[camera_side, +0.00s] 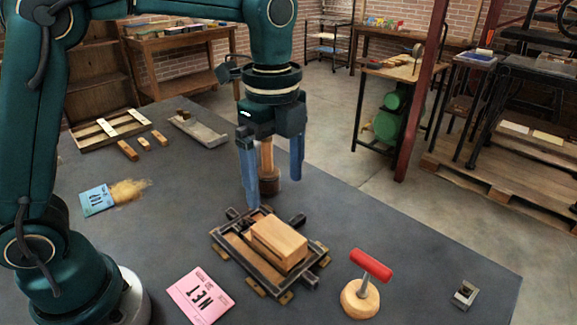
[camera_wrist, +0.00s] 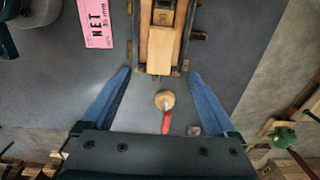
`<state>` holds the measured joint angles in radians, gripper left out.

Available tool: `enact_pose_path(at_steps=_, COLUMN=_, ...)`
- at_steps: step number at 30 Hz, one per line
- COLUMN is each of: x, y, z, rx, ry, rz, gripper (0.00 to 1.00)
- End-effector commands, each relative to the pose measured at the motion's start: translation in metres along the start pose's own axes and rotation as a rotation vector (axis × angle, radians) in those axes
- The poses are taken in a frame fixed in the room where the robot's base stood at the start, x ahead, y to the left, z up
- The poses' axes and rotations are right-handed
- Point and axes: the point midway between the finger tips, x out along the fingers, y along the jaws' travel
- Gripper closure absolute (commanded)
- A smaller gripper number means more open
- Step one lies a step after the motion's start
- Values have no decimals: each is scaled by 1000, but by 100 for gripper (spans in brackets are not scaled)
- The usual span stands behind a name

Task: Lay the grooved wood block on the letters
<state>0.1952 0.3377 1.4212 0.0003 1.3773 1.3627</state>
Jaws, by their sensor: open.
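The pale wood block (camera_side: 280,240) lies in the dark metal frame (camera_side: 232,246) on the table, along the frame's right part. A groove line runs along its side. It also shows in the wrist view (camera_wrist: 160,48), near the top. My gripper (camera_side: 274,192) is open and empty, fingers pointing down, above and behind the block in the side view. In the wrist view my gripper's blue fingers (camera_wrist: 159,74) spread wide, with their tips either side of the block's lower end.
A red-handled tool with a round wood base (camera_side: 360,298) stands right of the frame. A pink card (camera_side: 201,296) lies left of it. A small metal piece (camera_side: 465,293) lies far right. A brown wooden cylinder (camera_side: 268,182) stands behind my fingers. The table's right side is mostly clear.

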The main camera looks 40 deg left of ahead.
Motion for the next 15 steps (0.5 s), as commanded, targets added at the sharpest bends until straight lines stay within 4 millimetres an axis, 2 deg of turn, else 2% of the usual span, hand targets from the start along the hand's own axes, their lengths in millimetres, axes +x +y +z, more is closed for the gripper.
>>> enact_pose_path(at_steps=5, x=-16, y=16, z=11, rx=-204, ry=19, rz=-64, gripper=8)
enact_pose_path(at_steps=10, x=-29, y=47, z=29, rx=-585, ry=79, rz=-176, gripper=8)
enact_pose_path(at_steps=15, x=-28, y=80, z=44, rx=-978, ry=178, rz=-277, gripper=8)
